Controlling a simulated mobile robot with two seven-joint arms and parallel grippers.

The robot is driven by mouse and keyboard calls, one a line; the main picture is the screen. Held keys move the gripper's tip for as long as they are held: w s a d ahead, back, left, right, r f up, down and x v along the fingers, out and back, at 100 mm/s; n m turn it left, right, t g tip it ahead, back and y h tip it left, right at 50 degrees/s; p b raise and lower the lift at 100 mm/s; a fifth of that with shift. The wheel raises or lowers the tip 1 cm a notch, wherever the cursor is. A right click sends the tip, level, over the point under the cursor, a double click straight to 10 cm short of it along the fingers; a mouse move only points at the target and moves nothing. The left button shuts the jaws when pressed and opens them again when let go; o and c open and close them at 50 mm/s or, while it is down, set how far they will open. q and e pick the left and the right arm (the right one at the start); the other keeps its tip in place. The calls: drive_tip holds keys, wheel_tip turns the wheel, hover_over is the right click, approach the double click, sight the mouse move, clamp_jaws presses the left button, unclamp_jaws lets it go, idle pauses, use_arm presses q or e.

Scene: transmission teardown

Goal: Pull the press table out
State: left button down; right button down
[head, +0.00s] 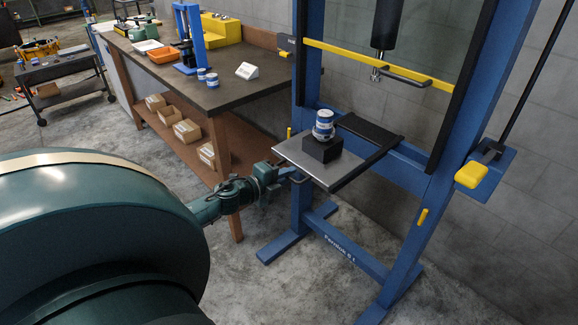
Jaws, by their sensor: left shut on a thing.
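The press table (308,169) is a grey metal plate sticking out toward me from the blue press frame (300,100). Black side rails (368,130) run behind it into the frame. A black block (322,148) sits on the plate, with a blue and white cylindrical part (323,125) upright on it. My left gripper (293,178) is at the plate's front left edge, shut on what looks like its handle; the fingers are small and partly hidden. My right gripper is not in view.
A workbench (240,95) stands to the left, with a small blue press (188,40), an orange tray (163,54) and blue and white cans. Boxes (187,131) lie on its lower shelf. The press's feet (290,240) spread over the floor. A black press ram (384,30) hangs above.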

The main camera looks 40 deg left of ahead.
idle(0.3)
use_arm(q)
drive_tip(key=c, duration=1.6)
unclamp_jaws()
drive_tip(key=shift+s, duration=0.15)
drive_tip(key=v, duration=1.3)
drive_tip(key=shift+a, duration=0.1)
